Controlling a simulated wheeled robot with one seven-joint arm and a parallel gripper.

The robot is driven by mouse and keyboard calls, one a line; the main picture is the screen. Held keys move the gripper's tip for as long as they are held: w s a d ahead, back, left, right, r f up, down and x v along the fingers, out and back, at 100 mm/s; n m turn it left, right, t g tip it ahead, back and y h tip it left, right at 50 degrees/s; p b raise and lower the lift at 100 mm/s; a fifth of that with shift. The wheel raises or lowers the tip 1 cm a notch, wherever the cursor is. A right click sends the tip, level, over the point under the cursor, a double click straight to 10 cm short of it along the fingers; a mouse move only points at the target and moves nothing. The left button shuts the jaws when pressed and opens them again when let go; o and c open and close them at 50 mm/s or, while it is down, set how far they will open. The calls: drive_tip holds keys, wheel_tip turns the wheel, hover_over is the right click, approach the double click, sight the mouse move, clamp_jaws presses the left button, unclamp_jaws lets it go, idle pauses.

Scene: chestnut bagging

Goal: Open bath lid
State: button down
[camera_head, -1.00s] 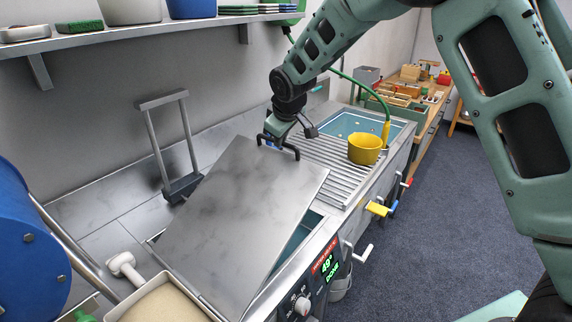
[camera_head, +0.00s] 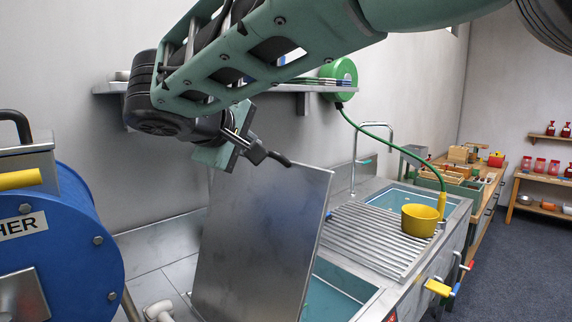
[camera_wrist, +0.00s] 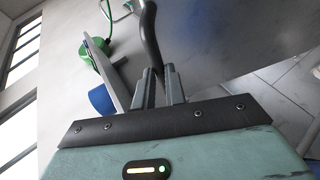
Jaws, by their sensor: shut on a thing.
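The bath lid (camera_head: 262,245) is a large grey metal plate. In the head view it stands steeply raised over the bath (camera_head: 338,294), whose teal inside shows to the right of the lid. My gripper (camera_head: 256,153) is at the lid's top edge, shut on the dark lid handle (camera_head: 279,159). In the wrist view my gripper (camera_wrist: 160,85) has its two fingers close on either side of the curved dark handle (camera_wrist: 150,38), with the lid's grey face (camera_wrist: 215,35) beyond it. The lid hides the left part of the bath.
A ribbed drainboard (camera_head: 365,235) with a yellow pot (camera_head: 419,220) lies right of the bath. A blue drum (camera_head: 65,240) stands at the left. A wall shelf (camera_head: 284,88) runs behind my arm. A green hose (camera_head: 375,140) hangs over the sink.

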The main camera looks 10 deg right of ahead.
drive_tip(key=s+a+t, duration=0.1)
drive_tip(key=s+a, duration=0.6)
drive_tip(key=a, duration=0.2)
drive_tip(key=shift+a+n+h+p, duration=0.3)
drive_tip(key=shift+a+h, duration=0.05)
drive_tip(key=shift+h, duration=0.05)
drive_tip(key=shift+f, duration=0.15)
drive_tip(key=c, duration=1.5)
unclamp_jaws()
drive_tip(key=shift+o, duration=0.2)
drive_tip(key=shift+r, duration=0.3)
